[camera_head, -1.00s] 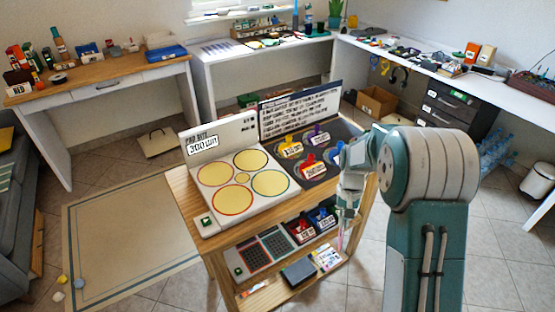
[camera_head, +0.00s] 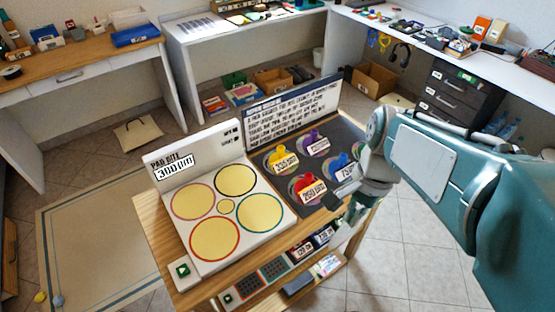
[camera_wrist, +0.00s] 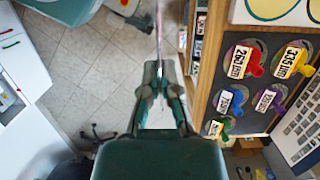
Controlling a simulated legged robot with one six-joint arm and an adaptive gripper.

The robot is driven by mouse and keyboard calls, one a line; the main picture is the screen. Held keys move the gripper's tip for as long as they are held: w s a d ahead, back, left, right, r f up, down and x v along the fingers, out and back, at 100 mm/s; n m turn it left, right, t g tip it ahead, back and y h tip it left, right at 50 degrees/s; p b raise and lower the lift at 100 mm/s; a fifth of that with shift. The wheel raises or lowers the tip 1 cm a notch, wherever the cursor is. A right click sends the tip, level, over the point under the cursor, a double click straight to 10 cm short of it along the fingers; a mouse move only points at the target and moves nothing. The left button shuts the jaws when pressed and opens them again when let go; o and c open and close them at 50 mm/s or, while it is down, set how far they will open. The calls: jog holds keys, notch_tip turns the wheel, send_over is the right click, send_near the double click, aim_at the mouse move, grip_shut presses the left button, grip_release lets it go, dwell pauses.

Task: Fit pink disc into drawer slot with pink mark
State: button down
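My gripper (camera_wrist: 159,80) points up the wrist view, its two fingers close together. A thin, pale pinkish strip (camera_wrist: 158,28) rises from between the fingertips; it looks like the pink disc seen edge-on. In the head view my gripper (camera_head: 354,208) hangs beside the right edge of the wooden stand, and the disc cannot be made out there. I cannot pick out a slot with a pink mark in either view.
The wooden stand (camera_head: 158,228) carries a white panel with yellow circles (camera_head: 214,238) and a dark board (camera_head: 322,194) with several coloured, labelled knobs. A black drawer unit (camera_head: 452,86) stands under the right-hand bench. Floor (camera_head: 420,225) right of the stand is clear.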

jog(key=w+a+f, duration=0.2)
jog(key=w+f, duration=1)
jog(key=w, duration=0.1)
jog(key=shift+w+a+f, duration=0.2)
jog(key=shift+a+f, duration=0.15)
jog(key=shift+f, duration=0.2)
jog(key=c, duration=0.8)
grip_release()
